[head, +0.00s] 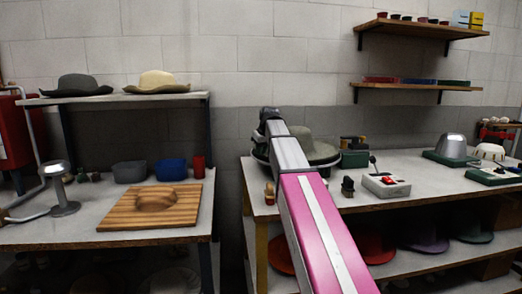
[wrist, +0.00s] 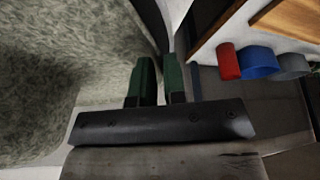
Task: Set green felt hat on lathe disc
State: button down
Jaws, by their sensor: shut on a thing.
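A grey-green felt hat (head: 316,149) is over the left end of the right-hand bench, partly hidden behind my arm. A dark round edge (head: 326,162) shows below it; I cannot tell whether this is the lathe disc or whether the hat touches it. In the wrist view the felt (wrist: 60,60) fills the left side, very close. My gripper (wrist: 160,78) has two green-tipped fingers shut on the edge of the hat's brim. In the head view the fingers are hidden behind my wrist.
The right bench holds a control box (head: 386,186) with a red button and a metal dome (head: 451,146). The left bench has a wooden board (head: 120,215), a blue bin (head: 171,169) and a red can (head: 198,166). Two hats rest on the left shelf (head: 115,98). A gap separates the benches.

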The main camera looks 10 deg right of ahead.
jog(key=c, duration=1.1)
grip_release()
